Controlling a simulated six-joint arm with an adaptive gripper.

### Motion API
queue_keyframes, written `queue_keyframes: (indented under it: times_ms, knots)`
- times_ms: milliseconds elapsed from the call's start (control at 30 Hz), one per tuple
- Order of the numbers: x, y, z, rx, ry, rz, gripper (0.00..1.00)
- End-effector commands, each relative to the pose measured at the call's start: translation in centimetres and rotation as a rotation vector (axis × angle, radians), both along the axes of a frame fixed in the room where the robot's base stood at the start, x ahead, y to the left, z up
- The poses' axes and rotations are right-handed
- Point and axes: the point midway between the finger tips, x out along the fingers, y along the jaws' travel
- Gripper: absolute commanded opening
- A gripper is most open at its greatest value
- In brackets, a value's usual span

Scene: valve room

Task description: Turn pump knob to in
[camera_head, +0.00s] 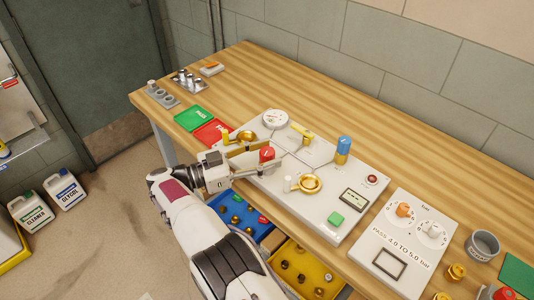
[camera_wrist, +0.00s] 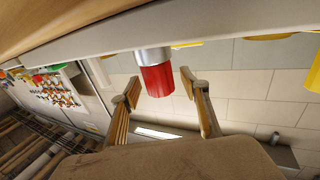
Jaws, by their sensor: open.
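A red knob (camera_head: 267,154) stands on the light grey valve panel (camera_head: 305,205), toward its left side. In the wrist view the red knob (camera_wrist: 157,80) sits on a silver collar and shows between my two fingers. My gripper (camera_head: 257,158) is open with a finger on either side of the knob. Gaps show beside it in the wrist view, so the fingers look apart from it. No label or mark on the red knob is readable, so I cannot tell its setting or whether it is the pump knob.
A brass handwheel (camera_head: 310,183), a blue-and-yellow valve (camera_head: 343,150), a yellow lever (camera_head: 303,133) and a round gauge (camera_head: 275,119) crowd the panel.

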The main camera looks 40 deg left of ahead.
Motion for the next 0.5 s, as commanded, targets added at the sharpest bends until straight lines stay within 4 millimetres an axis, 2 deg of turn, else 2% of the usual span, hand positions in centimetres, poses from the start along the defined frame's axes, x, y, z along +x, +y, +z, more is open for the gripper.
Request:
queue_keyframes:
  times_ms: [500]
  knots:
    - [-3.4,1.5,-0.1,0.0,0.001,0.002,0.45]
